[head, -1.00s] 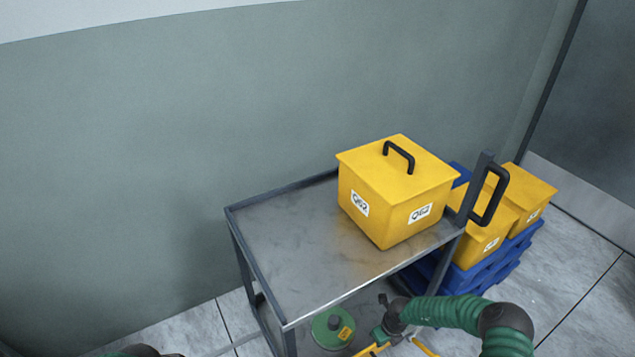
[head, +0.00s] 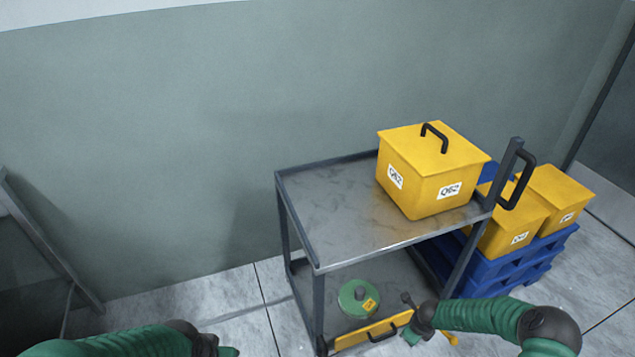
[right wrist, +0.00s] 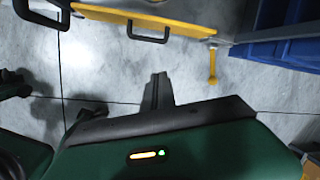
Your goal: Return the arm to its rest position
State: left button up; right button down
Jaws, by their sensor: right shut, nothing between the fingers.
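My right arm's green sleeve (head: 480,315) comes in from the lower right in the head view. My right gripper (head: 408,300) is low, beside the cart's lower shelf. In the right wrist view its narrow dark fingers (right wrist: 158,90) are together and empty, above the grey floor and apart from the yellow panel with a black handle (right wrist: 150,14). That yellow panel (head: 350,341) also shows at the cart's lower front in the head view.
Yellow boxes (head: 515,225) stand on blue pallets (head: 510,267) at right. A grey frame (head: 50,245) stands at far left. Floor left of the cart is open.

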jog(key=s+a+r+n+t+y, duration=0.1)
jog(key=a+r+n, duration=0.4)
jog(key=r+n, duration=0.4)
jog(key=a+r+n+t, duration=0.1)
jog(key=a+r+n, duration=0.3)
jog(key=r+n, duration=0.5)
jog(key=s+r+n+g+p, duration=0.1)
jog(key=s+r+n, duration=0.45)
jog(key=s, duration=0.45)
jog(key=s+r+n+g+p, duration=0.1)
jog(key=s+r+n, duration=0.3)
jog(key=s+r, duration=0.5)
jog(key=w+a+r+p+v, duration=0.1)
jog(key=w+p+v, duration=0.2)
jog(key=p+v, duration=1.4)
jog(key=shift+h+p, duration=0.3)
jog(key=shift+p, duration=0.65)
jog(key=shift+a, duration=0.15)
